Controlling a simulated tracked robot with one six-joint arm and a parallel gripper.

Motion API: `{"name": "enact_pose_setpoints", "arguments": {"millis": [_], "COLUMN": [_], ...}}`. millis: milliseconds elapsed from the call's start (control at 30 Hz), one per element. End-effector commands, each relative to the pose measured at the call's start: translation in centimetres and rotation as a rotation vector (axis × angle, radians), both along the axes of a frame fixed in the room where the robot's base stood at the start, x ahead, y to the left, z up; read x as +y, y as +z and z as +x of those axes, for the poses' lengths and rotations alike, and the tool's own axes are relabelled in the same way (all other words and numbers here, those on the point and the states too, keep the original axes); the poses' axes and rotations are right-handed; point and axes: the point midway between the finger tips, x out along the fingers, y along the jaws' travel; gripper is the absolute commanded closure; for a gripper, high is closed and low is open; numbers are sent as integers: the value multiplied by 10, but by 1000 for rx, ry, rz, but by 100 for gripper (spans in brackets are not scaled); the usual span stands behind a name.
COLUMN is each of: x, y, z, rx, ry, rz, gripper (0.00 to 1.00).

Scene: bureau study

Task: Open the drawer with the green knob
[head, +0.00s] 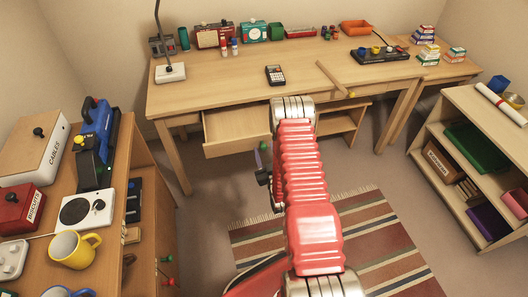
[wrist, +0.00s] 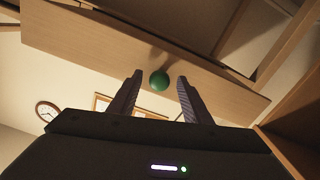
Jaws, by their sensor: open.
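The wooden desk drawer (head: 237,147) under the desk's left half stands partly pulled out, with its inside showing from above in the head view. In the wrist view, a pale wooden drawer front (wrist: 90,45) crosses the top and carries a round green knob (wrist: 159,80). My gripper (wrist: 158,77) is open, with one dark finger on each side of the knob. I see a gap between the knob and each finger. In the head view my gripper (head: 262,160) is partly hidden behind my red arm, just below the drawer front's right end.
The desk (head: 215,95) bears a calculator (head: 275,75), a lamp (head: 171,72) and several boxes. A left cabinet holds a yellow mug (head: 75,249) and has another green knob (head: 168,259) on its side. A shelf (head: 440,110) stands right. The striped rug (head: 370,235) is clear.

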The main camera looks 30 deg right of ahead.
Motion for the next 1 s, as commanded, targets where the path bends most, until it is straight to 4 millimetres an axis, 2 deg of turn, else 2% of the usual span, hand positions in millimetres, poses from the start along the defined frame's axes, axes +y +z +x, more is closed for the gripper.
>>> {"name": "enact_pose_setpoints", "arguments": {"millis": [267,800,1000], "x": [7,34,39], "y": [-1,-2,-2], "z": [-26,-114,-129], "rx": [3,4,3], "ry": [-1,1,2], "rz": [1,3,1], "gripper": [56,56,56]}}
